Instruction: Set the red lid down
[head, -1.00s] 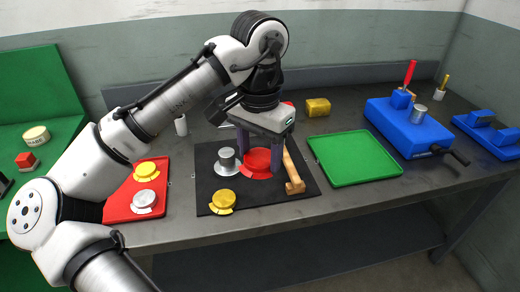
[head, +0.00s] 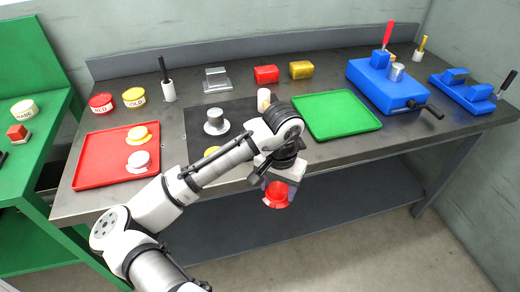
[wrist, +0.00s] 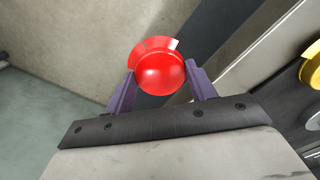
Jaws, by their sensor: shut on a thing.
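The red lid (head: 277,194) is held in my gripper (head: 279,188), in front of the bench's front edge and over the open floor. In the wrist view the red lid (wrist: 160,70) sits between the two purple fingers of my gripper (wrist: 161,82), with its rounded red face toward the camera and its wider rim beyond. The fingers are shut on it from both sides. No surface touches the lid in either view.
A red tray (head: 95,165) with a gold and a silver lid is at left. A black mat (head: 200,120) holds a silver die. A green tray (head: 350,130) looks empty. A blue press (head: 385,85) stands at right. A grey shelf (head: 340,200) lies below.

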